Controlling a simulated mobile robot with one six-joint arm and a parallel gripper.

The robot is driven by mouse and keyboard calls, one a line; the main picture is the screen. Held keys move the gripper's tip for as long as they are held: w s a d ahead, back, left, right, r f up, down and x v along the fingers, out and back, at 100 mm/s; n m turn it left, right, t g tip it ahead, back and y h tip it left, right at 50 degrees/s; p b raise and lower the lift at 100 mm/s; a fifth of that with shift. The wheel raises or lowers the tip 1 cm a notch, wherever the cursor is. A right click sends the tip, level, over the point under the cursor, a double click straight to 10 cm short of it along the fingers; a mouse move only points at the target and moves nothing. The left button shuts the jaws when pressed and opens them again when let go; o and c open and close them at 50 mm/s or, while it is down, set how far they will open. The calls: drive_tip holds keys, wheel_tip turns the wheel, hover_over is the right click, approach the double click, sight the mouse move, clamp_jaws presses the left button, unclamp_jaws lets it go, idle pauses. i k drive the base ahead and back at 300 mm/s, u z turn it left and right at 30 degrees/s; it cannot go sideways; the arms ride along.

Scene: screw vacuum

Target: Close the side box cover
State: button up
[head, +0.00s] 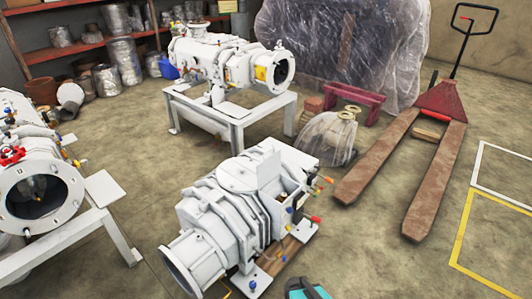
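A pale grey screw vacuum pump (225,215) sits low on the floor at the centre front. On its right side is a box (291,188) whose inside shows from above. A flat pale plate (269,172) stands upright at the box's left edge; it looks like the side box cover, standing open. Small red, yellow and green fittings stick out to the right of the box. My gripper cannot be made out in the head view. A teal and black part, cut off by the bottom edge, may belong to my arm, but I cannot tell.
Another pump (230,62) stands on a white frame behind, and one with a red valve (40,190) is at left. A pallet jack (435,140) lies to the right, beside a plastic-wrapped load (345,50).

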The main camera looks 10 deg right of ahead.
sight(268, 170)
drive_tip(key=u, duration=0.05)
drive_tip(key=k, duration=0.55)
drive_tip(key=u, duration=0.55)
drive_tip(key=k, duration=0.8)
drive_tip(key=u, duration=0.65)
drive_tip(key=i, duration=1.45)
drive_tip(key=z, duration=0.85)
drive_tip(key=i, duration=0.9)
drive_tip(key=z, duration=0.5)
